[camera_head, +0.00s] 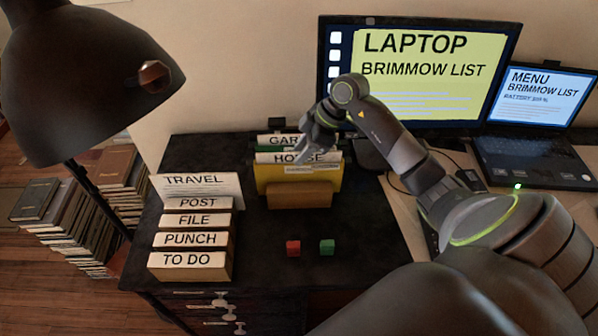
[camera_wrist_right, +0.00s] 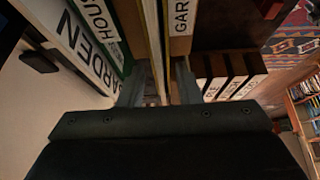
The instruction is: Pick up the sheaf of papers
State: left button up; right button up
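Upright papers and folders stand in a wooden holder (camera_head: 300,196) on the dark desk, with tabs reading HOUSE (camera_head: 298,157) and GAR... (camera_head: 284,139). I cannot tell for sure which of them is the sheaf of papers. Another white sheet labelled TRAVEL (camera_head: 205,186) stands behind the sorter at left. My right gripper (camera_head: 308,150) is at the top of the HOUSE papers, partly covering them. In the right wrist view its fingers (camera_wrist_right: 160,88) are apart, with yellow and white upright edges (camera_wrist_right: 154,35) between or just beyond them. Contact is not clear. My left gripper is out of view.
A stepped sorter (camera_head: 190,267) reads POST, FILE, PUNCH and TO DO. A lamp (camera_head: 80,75) overhangs at left. A monitor (camera_head: 420,72) and laptop (camera_head: 535,155) stand right.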

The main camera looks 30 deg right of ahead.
jog(key=shift+f, duration=0.25)
dwell(0.3)
grip_shut()
